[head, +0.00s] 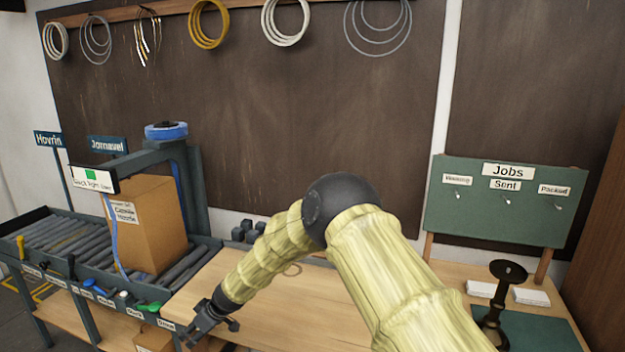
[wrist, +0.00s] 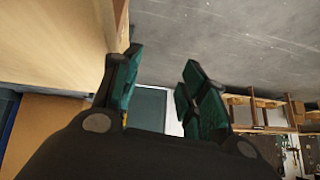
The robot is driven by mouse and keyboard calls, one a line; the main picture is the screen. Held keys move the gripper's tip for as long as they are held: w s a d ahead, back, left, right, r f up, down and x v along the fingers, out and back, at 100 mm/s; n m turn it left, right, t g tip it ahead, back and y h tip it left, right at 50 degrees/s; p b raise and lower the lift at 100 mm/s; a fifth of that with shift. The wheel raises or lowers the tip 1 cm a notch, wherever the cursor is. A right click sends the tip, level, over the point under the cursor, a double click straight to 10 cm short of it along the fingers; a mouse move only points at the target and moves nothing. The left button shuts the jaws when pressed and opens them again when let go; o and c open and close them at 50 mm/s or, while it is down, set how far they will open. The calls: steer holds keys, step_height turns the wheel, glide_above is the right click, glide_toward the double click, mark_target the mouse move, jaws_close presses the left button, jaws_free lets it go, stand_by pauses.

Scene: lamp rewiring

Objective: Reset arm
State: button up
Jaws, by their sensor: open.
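My arm, in a yellow-green bamboo-like covering with a dark elbow, reaches across the head view from the lower right. My gripper (head: 207,328) hangs at the front edge of the wooden workbench (head: 215,283), beside the right end of the roller conveyor. In the wrist view my gripper (wrist: 163,72) shows two teal-padded fingers spread apart, with nothing between them. Part of the wooden surface shows at the upper left of that view and grey floor beyond.
A cardboard box (head: 153,226) stands on the roller conveyor (head: 60,238) under a dark frame carrying a blue roll (head: 166,131). Coloured levers line the conveyor's front. A green Jobs board (head: 503,203) and a dark stand (head: 500,295) are at the right.

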steer(key=s+d+f+m+b, duration=0.1)
steer(key=s+d+f+m, duration=0.2)
steer(key=s+d+f, duration=0.45)
steer(key=s+d+f+m, duration=0.3)
steer(key=s+d+f, duration=0.2)
steer(key=s+d, duration=0.55)
steer(key=s+d+f+m+b, duration=0.1)
steer(key=s+d+f+m, duration=0.2)
steer(key=s+d+f, duration=0.6)
steer(key=s+d+m+h, duration=0.2)
steer(key=s+d+h, duration=0.1)
steer(key=s+d, duration=0.8)
steer(key=s+d+r+m+g+h+b, duration=0.1)
steer(key=s+d+m+h, duration=0.2)
steer(key=s+d, duration=0.8)
steer(key=d+h, duration=0.1)
steer(key=d, duration=0.7)
steer(key=shift+r, duration=0.1)
